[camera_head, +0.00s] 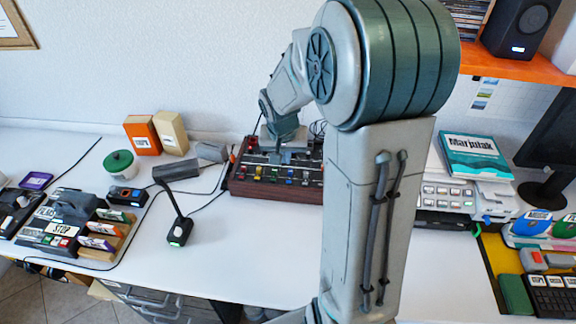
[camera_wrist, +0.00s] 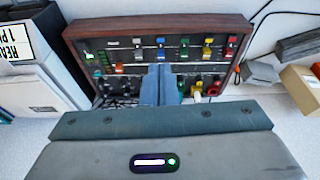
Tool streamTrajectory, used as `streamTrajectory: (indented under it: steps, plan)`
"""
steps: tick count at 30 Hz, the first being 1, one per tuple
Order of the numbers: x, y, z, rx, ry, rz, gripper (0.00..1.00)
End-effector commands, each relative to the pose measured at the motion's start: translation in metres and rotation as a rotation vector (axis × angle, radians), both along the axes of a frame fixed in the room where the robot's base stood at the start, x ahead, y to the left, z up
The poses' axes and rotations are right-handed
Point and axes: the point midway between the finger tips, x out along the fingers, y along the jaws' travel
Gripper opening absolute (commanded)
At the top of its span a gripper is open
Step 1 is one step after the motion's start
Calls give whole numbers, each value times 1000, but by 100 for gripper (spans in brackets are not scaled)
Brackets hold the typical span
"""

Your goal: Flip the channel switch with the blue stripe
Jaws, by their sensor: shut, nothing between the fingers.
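The mixer-like box (camera_head: 275,190) with a dark panel and wooden sides stands on the white table, and in the wrist view (camera_wrist: 90,24) it shows from above. A row of coloured switches runs along one edge of its panel. The blue-striped switch (camera_wrist: 160,42) sits between a green switch (camera_wrist: 184,42) and a pale one (camera_wrist: 137,43); it also shows in the head view (camera_head: 290,178). My gripper (camera_wrist: 158,68) is shut and empty over the panel, its tips just short of the blue switch. I cannot tell whether they touch the panel. The fingers hide part of the panel.
A printer-like unit (camera_head: 450,195) with a teal book (camera_head: 474,155) is to the right. An orange shelf (camera_head: 510,66) overhangs at upper right. The table front is mostly clear.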

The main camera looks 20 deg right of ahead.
Motion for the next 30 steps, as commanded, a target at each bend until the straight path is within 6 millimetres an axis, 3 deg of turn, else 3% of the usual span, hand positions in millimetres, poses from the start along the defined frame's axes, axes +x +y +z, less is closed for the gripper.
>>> streamTrajectory:
  steps: [3,9,18,24,30]
  plan:
    - [-30,16,29,-25,1,71,0]
    - [-93,43,65,-39,10,212,0]
    - [-177,74,87,0,4,410,0]
    - [-201,82,87,21,-1,474,0]
    - [-204,84,87,25,0,485,0]
